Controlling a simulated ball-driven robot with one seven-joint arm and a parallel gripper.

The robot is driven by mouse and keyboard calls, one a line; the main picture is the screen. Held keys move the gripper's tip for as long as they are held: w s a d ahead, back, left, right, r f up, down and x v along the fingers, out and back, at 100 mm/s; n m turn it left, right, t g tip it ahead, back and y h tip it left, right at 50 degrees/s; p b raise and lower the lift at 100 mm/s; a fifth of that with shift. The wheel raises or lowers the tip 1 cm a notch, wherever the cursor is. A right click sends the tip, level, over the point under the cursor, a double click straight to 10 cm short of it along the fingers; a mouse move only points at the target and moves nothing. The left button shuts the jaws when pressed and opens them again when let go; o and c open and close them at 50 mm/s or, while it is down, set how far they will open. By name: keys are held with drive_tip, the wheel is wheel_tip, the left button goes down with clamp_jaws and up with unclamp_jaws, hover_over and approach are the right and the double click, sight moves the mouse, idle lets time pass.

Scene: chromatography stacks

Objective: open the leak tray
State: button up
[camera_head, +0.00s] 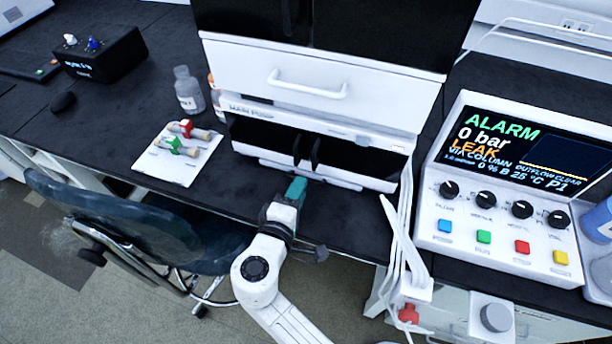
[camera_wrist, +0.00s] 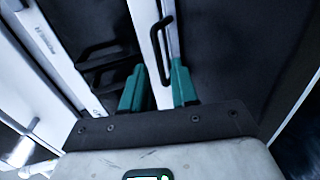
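The leak tray looks like the thin white strip (camera_head: 335,180) at the foot of the stack, under the pump's black face. It seems pushed in. In the wrist view its white front (camera_wrist: 146,30) runs down between my fingers, with a dark bar handle (camera_wrist: 166,35) on it. My gripper (camera_head: 297,186) has teal fingers and is right in front of the tray, low over the bench. In the wrist view my gripper (camera_wrist: 158,88) is open, with one finger on each side of the white front and handle. Contact with the handle cannot be told.
The pump (camera_head: 262,136) with two black handles sits above the tray, under a white drawer (camera_head: 310,80). White tubes (camera_head: 405,230) hang at right beside the alarm console (camera_head: 500,190). A white card with valves (camera_head: 180,160) and bottles (camera_head: 188,90) stand left. A chair (camera_head: 140,225) is in front.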

drive_tip(key=shift+x, duration=2.35)
clamp_jaws()
drive_tip(key=shift+s, duration=0.15)
